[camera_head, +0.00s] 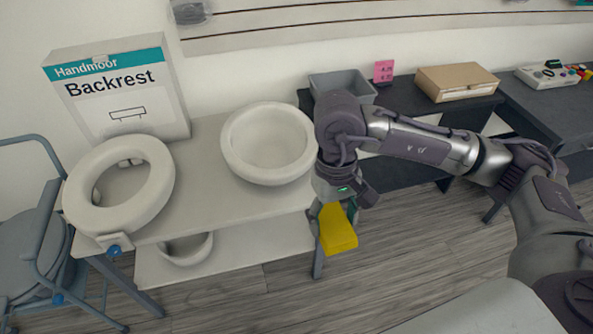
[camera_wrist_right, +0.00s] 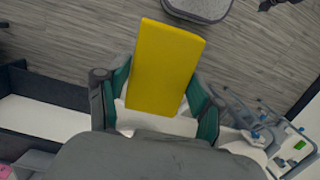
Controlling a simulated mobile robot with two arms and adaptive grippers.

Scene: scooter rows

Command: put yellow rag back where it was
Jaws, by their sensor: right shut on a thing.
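The yellow rag (camera_head: 337,229) is a flat, folded-looking yellow block. It hangs below my right gripper (camera_head: 334,203), in front of the right end of the white table, above the floor. In the right wrist view the yellow rag (camera_wrist_right: 165,65) sticks out from between the two green-sided fingers of my right gripper (camera_wrist_right: 158,105), which is shut on it. The part of the rag inside the grip is partly hidden. My left gripper is not in view.
A white table (camera_head: 205,150) carries a white basin (camera_head: 269,143), a toilet seat raiser (camera_head: 120,192) and a Backrest box (camera_head: 118,88). A dark table (camera_head: 405,92) holds a grey bin (camera_head: 343,84) and cardboard box (camera_head: 455,80). The floor (camera_head: 410,255) in front is clear.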

